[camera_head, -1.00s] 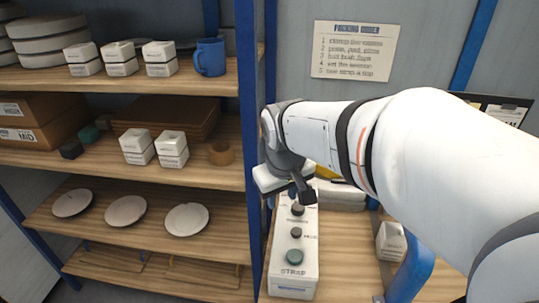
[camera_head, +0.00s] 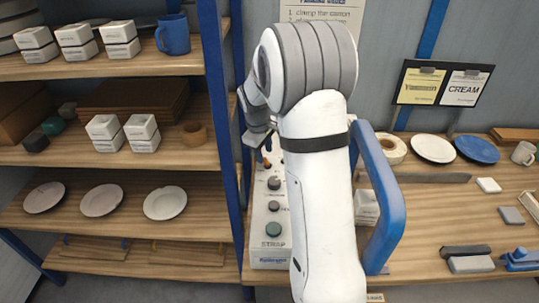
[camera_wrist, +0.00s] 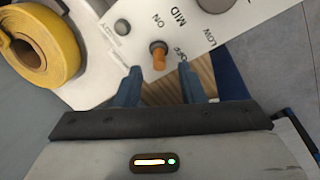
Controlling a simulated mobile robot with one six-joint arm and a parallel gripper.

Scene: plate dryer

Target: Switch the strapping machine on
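The lever's tip points toward my gripper, away from the ON label. My gripper (camera_wrist: 160,78) is open and empty, with its two blue fingers either side of the switch's line and the lever just beyond the tips. In the head view my gripper (camera_head: 264,146) is over the box's far end, partly hidden by my arm.
A roll of yellow tape (camera_wrist: 42,45) lies beside the panel. The blue shelf post (camera_head: 222,150) stands close left of the box. A blue curved handle (camera_head: 385,195) is right of my arm. Plates, a mug and small blocks lie on the bench at right.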

